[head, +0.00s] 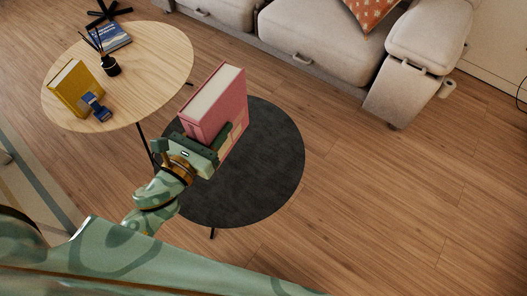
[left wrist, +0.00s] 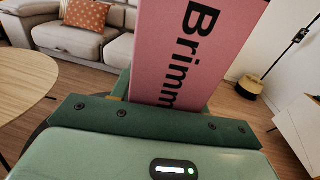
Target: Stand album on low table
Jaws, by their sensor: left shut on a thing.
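A thick pink album (head: 236,108) with cream pages is held upright in my left gripper (head: 214,143). In the left wrist view the album (left wrist: 190,45) shows its pink face with black letters reading "Brimm", the rest cut off. The low table (head: 268,165) is round and dark, and the album is over its upper left part in the head view. I cannot tell whether the album's lower edge touches the top, because the gripper and the album itself hide it. My right gripper is not in view.
A round wooden table (head: 150,65) stands at upper left. It bears a yellow book (head: 72,92), a small blue item (head: 97,107), a dark diffuser (head: 110,66) and a blue book (head: 112,38). A beige sofa (head: 310,40) lies behind. The dark table's right side is bare.

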